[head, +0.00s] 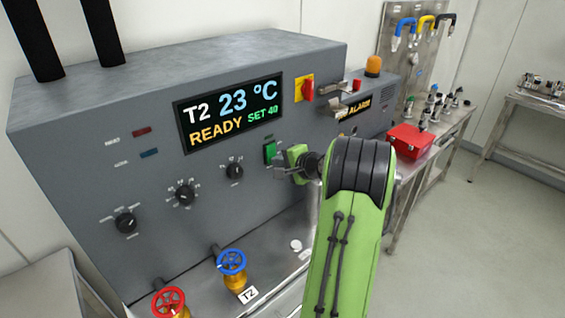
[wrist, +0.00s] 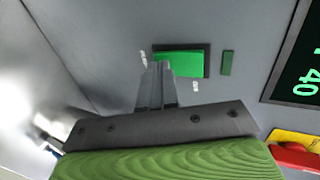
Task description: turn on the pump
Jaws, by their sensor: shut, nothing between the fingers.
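In the wrist view the closed fingers (wrist: 160,70) overlap the switch's left end. I cannot tell whether they touch it.
The display (head: 230,110) reads T2 23 °C, READY, SET 40. Several black knobs (head: 185,194) are on the panel. A red-on-yellow switch (head: 306,88) is up right. A blue valve wheel (head: 231,262) and a red one (head: 168,301) stand below. A red box (head: 408,140) is on the bench.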

